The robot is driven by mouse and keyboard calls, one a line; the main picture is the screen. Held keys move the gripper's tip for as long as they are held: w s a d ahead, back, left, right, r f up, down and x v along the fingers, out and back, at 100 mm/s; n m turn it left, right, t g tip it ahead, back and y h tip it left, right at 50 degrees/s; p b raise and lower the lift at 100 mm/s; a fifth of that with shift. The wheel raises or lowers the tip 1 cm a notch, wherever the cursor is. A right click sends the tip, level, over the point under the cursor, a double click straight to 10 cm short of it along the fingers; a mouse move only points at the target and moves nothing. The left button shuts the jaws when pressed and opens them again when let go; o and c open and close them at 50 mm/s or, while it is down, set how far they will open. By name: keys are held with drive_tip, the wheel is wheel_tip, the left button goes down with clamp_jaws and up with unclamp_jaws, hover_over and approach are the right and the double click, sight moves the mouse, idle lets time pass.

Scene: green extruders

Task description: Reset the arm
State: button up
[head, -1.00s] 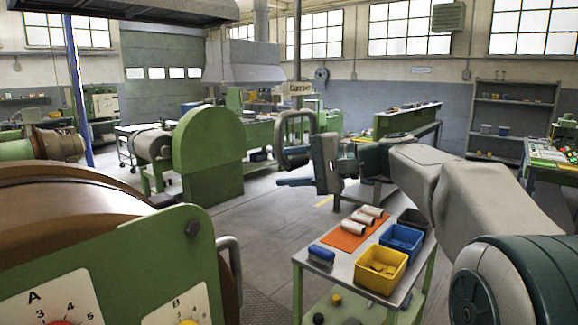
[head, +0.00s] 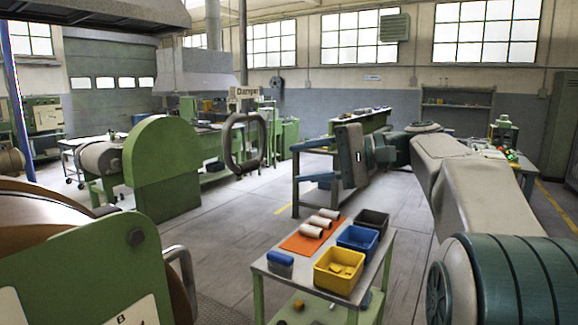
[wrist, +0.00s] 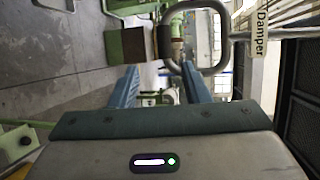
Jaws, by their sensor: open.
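My gripper (head: 308,161) is at the end of my bent, raised arm, right of centre in the head view. Its two blue fingers are spread apart and empty, as they also show in the wrist view (wrist: 159,68). A grey loop handle (head: 262,146) hangs to the left of the fingers, apart from them in the head view. In the wrist view the loop (wrist: 226,45) lies beyond the right finger, which overlaps its lower edge. A Damper sign (head: 244,92) is above the loop.
A small cart (head: 283,267) below the gripper carries an orange mat (head: 298,243) with white rolls, a yellow bin (head: 338,284), a blue bin (head: 357,254) and a dark bin. A green machine (head: 165,175) stands left. A green bench (head: 375,120) stands behind the gripper. Grey floor lies between.

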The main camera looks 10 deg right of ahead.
drive_tip(key=shift+d, duration=0.1)
idle(0.3)
drive_tip(key=s+a+f+m+h, duration=0.1)
drive_tip(key=s+f+h, duration=0.25)
drive_tip(key=f, duration=0.45)
drive_tip(key=s+a+f+h, duration=0.25)
drive_tip(key=s+f, duration=0.25)
drive_tip(key=f, duration=0.3)
drive_tip(key=s+d+f+n+h, duration=0.2)
drive_tip(key=s+d+f+h, duration=0.1)
drive_tip(key=s+f, duration=0.3)
drive_tip(key=s+d+f+n+g+h, duration=0.1)
drive_tip(key=s+d+f+h, duration=0.3)
drive_tip(key=f, duration=0.7)
drive_tip(key=s+n+h, duration=0.1)
drive_tip(key=s+h, duration=0.1)
drive_tip(key=s, duration=0.1)
drive_tip(key=shift+s+d+f+n, duration=0.25)
drive_tip(key=shift+s+d+n, duration=0.05)
drive_tip(key=shift+c, duration=0.6)
drive_tip(key=shift+a, duration=0.1)
